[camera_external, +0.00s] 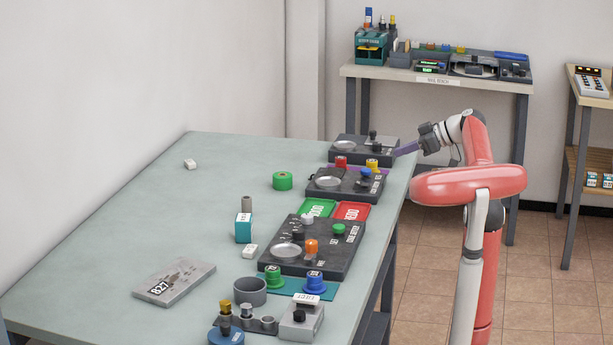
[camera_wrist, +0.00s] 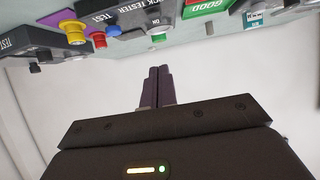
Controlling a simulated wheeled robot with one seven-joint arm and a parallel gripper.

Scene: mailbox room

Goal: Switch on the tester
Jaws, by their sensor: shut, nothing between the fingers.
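The black tester panel (camera_external: 338,256) lies on the table nearer the front. It bears a round grey dish, an orange knob (camera_external: 311,246) and a green button (camera_external: 338,229). My gripper (camera_external: 397,153) has dark purple fingers and is at the table's far right edge, beside the farthest black device and well apart from the green button.
Two more black devices, a middle one (camera_external: 331,192) and a far one (camera_external: 345,154), stand behind the tester. Green (camera_external: 318,207) and red (camera_external: 352,211) trays lie between. A grey plate (camera_external: 175,283) lies front left. The table's left half is mostly clear. A rear bench (camera_external: 437,82) holds equipment.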

